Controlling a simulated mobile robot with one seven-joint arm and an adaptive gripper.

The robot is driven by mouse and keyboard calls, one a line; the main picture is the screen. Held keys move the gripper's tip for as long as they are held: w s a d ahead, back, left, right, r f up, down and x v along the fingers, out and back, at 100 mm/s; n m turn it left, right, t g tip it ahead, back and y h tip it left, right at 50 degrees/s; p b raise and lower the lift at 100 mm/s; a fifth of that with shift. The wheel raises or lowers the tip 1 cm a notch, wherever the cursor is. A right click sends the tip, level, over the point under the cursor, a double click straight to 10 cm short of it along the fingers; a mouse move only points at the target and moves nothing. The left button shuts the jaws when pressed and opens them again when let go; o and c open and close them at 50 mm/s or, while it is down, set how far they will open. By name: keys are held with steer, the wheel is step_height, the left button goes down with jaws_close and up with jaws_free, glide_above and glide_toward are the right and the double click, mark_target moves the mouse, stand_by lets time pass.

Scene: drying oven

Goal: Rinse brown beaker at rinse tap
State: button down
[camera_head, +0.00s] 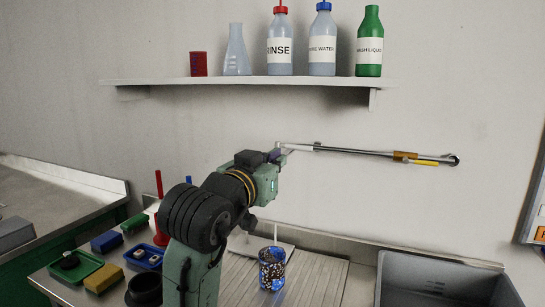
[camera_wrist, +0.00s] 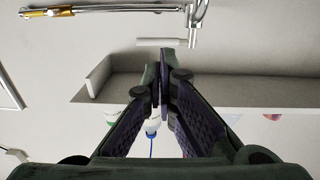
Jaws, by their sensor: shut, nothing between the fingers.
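The rinse tap (camera_head: 370,152) is a thin metal pipe with a yellow section, running along the wall. It also shows at the top of the wrist view (camera_wrist: 110,8), with a pale lever-like bar (camera_wrist: 165,43). My gripper (camera_head: 281,151) is at the tap's left end; in the wrist view its fingers (camera_wrist: 163,65) are shut and empty, their tips just below the bar. I cannot tell whether they touch it. A dark brown, speckled beaker with blue patches (camera_head: 272,272) stands upright on the ribbed drainboard below. A thin pale line (camera_head: 275,232) rises above it; I cannot tell whether it is water.
A wall shelf (camera_head: 250,80) above holds several bottles, a flask and a red cup. A grey sink basin (camera_head: 440,285) is at the right. Green and blue trays (camera_head: 75,267) and small blocks lie at the left. The wall right of my gripper is clear below the tap.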

mark_target(297, 147)
steer(key=p+x, duration=0.3)
steer(key=x, duration=0.5)
steer(key=shift+w+d, duration=0.15)
steer(key=shift+w, duration=0.25)
steer(key=shift+w+d, duration=0.35)
steer(key=shift+w, duration=0.05)
steer(key=shift+a+r, duration=0.1)
steer(key=shift+s, duration=0.1)
